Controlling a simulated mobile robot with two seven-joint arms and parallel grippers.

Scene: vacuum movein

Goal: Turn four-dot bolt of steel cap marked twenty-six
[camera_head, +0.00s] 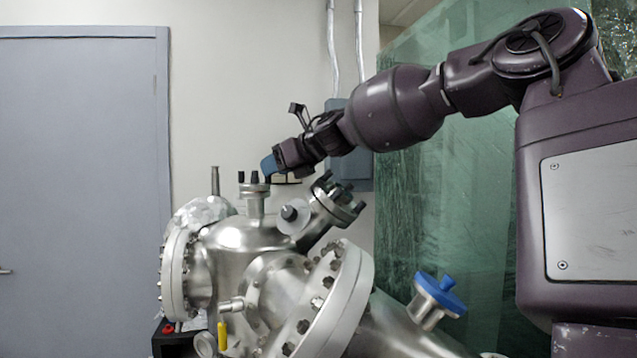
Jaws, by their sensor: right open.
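A steel vacuum chamber (245,240) with several flanged ports fills the lower middle of the head view. A small steel cap (255,188) with upright black bolts (254,177) sits on its top port. A tilted steel cap (335,207) with several black bolts (357,208) stands just to its right. No number or dot mark is readable on either cap, so I cannot tell which is twenty-six. My right gripper (275,170), with a blue fingertip, is open just above and right of the top port's bolts. Contact with a bolt cannot be made out. My left gripper is not in view.
Large bolted flanges face front right (330,305) and left (176,270). A blue-capped port (438,292) sticks up at lower right. A grey box (350,165) and a green plastic curtain (450,200) are behind my right arm. A grey door (80,170) is at left.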

